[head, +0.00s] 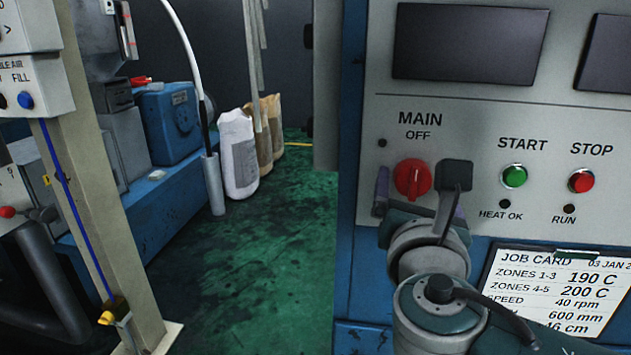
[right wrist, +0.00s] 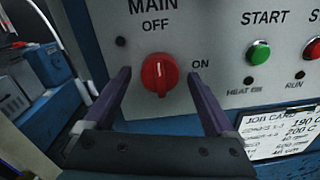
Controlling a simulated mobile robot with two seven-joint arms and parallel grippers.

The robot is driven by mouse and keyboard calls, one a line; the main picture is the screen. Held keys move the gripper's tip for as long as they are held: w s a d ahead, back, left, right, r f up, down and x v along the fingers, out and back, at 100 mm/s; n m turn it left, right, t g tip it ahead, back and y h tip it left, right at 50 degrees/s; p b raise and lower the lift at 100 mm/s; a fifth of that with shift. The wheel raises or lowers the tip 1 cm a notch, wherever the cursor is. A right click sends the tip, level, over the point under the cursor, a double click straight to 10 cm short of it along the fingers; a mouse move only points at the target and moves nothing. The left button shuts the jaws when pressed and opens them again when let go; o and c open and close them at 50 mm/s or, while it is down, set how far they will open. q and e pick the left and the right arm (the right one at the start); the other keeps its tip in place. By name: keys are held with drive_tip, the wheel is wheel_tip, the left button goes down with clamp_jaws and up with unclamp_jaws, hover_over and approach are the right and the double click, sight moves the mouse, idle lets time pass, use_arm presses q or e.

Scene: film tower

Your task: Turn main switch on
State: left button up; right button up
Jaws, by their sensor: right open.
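The red main switch (head: 412,179) is a round knob on the grey control panel, under the words MAIN and OFF. In the right wrist view the knob (right wrist: 160,72) has its white mark pointing up toward OFF, with ON printed to its right. My right gripper (head: 420,200) is in front of the panel at the knob. In the right wrist view its two purple fingers (right wrist: 160,82) are apart, one on each side of the knob, with gaps between them and it. Whether the fingertips touch the panel I cannot tell. My left gripper is not in view.
A green START button (head: 514,175) and a red STOP button (head: 581,180) are right of the switch. A job card (head: 555,290) hangs below them. A beige post (head: 100,180) stands at the left. The green floor (head: 250,270) between is clear.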

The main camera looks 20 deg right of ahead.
drive_tip(key=c, duration=1.4)
drive_tip(key=shift+o, duration=0.2)
